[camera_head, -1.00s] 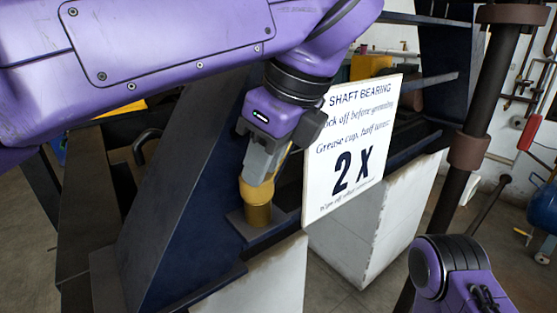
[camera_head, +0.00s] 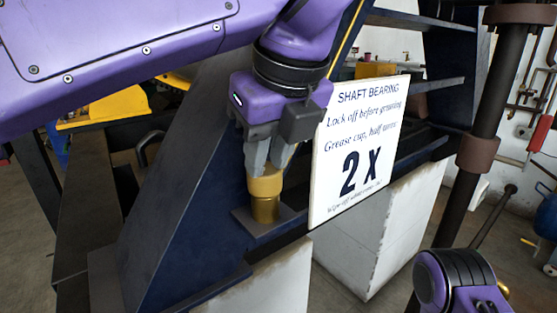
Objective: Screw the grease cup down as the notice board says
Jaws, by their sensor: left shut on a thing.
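The brass grease cup (camera_head: 264,207) stands upright on a small dark plate (camera_head: 244,222) at the foot of the dark blue frame. My left gripper (camera_head: 265,178) points down from above and is shut on the cup's wider yellow cap, its fingers hiding part of it. The white notice board (camera_head: 362,150) stands just right of the cup. It reads "SHAFT BEARING", a line that looks like "Lock off before greasing", "Grease cup, half turns:" and a large "2 X". Its bottom line is too small to read surely. My right gripper is not in view; only part of my right arm shows at lower right.
The slanted dark blue frame (camera_head: 180,190) rises close left of the cup. White blocks (camera_head: 375,235) stand below. A dark upright pipe (camera_head: 478,130) with brown collars stands right of the board. Yellow parts (camera_head: 105,108) lie at the left back.

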